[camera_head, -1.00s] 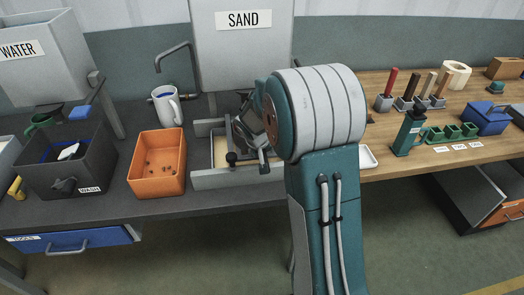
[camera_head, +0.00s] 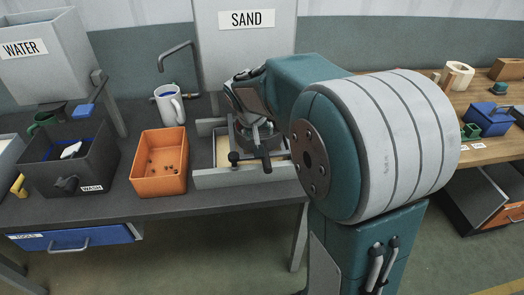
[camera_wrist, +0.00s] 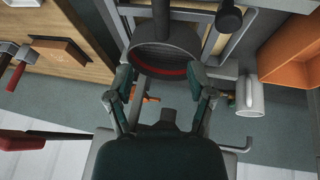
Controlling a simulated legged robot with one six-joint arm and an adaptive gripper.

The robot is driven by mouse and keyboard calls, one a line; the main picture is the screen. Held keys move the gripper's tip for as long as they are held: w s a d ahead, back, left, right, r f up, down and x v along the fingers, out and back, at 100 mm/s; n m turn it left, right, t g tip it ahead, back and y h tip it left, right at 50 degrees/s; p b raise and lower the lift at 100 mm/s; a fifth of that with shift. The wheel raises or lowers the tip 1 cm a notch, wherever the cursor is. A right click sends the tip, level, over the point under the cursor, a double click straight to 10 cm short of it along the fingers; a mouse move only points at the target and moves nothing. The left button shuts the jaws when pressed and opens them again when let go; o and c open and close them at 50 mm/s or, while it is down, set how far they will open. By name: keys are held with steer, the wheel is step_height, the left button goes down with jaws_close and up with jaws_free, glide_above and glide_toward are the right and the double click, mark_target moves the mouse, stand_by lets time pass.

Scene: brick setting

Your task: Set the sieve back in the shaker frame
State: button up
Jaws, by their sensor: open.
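The sieve (camera_wrist: 166,50) is a dark round pan with a red band inside its rim, seen in the wrist view. Its dark handle points toward the top of that view and shows in the head view (camera_head: 265,160). The sieve is at the grey shaker frame (camera_head: 215,179); whether it is fully seated cannot be told. The frame's rails also show in the wrist view (camera_wrist: 215,45). My gripper (camera_wrist: 161,80) is open, with one finger on each side of the sieve. In the head view, my gripper (camera_head: 252,125) is over the frame and hides much of the sieve.
A black-knobbed lever (camera_head: 233,158) stands at the frame's front. An orange bin (camera_head: 160,165) and a white mug (camera_head: 169,105) are left of the frame. The SAND hopper (camera_head: 243,60) rises behind. The wooden bench (camera_head: 490,155) on the right holds several tools.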

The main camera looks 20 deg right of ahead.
steer(key=s+a+r+n+y, duration=0.1)
steer(key=s+a+r, duration=0.1)
steer(key=s, duration=0.6)
steer(key=s+a+r+n+t+y, duration=0.1)
steer(key=s+a, duration=0.3)
steer(key=s, duration=0.4)
steer(key=s+a+r+y, duration=0.1)
steer(key=s+a+r, duration=0.1)
steer(key=s, duration=0.7)
steer(key=shift+a+r+n+t, duration=0.4)
steer(key=shift+a, duration=0.25)
